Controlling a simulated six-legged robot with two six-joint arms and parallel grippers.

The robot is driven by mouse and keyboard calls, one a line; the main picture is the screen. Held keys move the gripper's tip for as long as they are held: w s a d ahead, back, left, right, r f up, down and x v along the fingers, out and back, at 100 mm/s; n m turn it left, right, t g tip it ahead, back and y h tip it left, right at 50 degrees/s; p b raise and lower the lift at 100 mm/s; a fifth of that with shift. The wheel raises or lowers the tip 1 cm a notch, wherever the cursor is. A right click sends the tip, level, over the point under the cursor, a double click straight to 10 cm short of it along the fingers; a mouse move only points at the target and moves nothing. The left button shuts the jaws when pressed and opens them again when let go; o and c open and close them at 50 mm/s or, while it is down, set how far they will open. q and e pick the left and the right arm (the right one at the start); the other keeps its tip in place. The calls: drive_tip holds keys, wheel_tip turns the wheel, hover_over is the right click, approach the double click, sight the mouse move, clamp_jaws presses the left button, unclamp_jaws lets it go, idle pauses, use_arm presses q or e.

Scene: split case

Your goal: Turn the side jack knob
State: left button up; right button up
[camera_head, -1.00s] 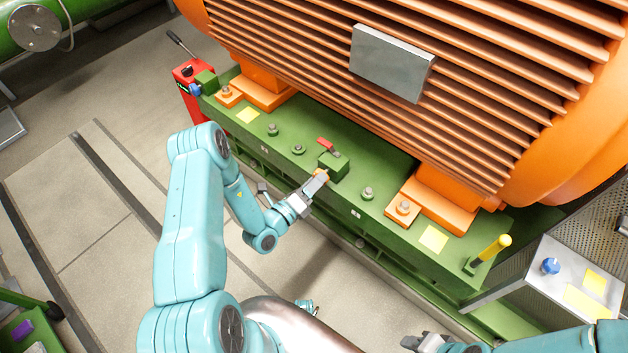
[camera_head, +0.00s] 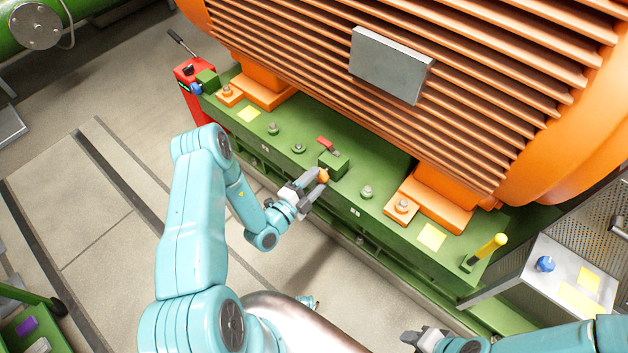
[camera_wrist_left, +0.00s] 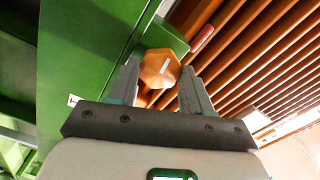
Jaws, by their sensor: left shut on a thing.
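The side jack knob (camera_head: 323,176) is a small orange knob on the near side of a green block (camera_head: 336,162) on the green base rail. In the left wrist view the knob (camera_wrist_left: 160,66) shows as a faceted orange disc with a pale line mark. My left gripper (camera_head: 316,182) is shut on the knob, one finger on each side of it; both fingers also show in the left wrist view (camera_wrist_left: 159,74). My right gripper (camera_head: 424,339) is low at the right, away from the knob; its finger state is unclear.
A large orange finned motor (camera_head: 470,90) stands behind the rail. Bolts, yellow labels and a yellow-topped post (camera_head: 489,250) line the rail (camera_head: 380,215). A grey panel with a blue knob (camera_head: 545,264) is at the right.

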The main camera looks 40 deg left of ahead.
use_arm(q)
drive_tip(key=shift+f+n, duration=0.1)
drive_tip(key=shift+n, duration=1.9)
drive_tip(key=shift+d, duration=0.1)
drive_tip(key=o, duration=1)
drive_tip(key=shift+o, duration=0.2)
drive_tip(key=shift+s, duration=0.1)
drive_tip(key=s+a, duration=0.1)
drive_tip(key=s, duration=1.5)
drive_tip(key=shift+a, duration=0.2)
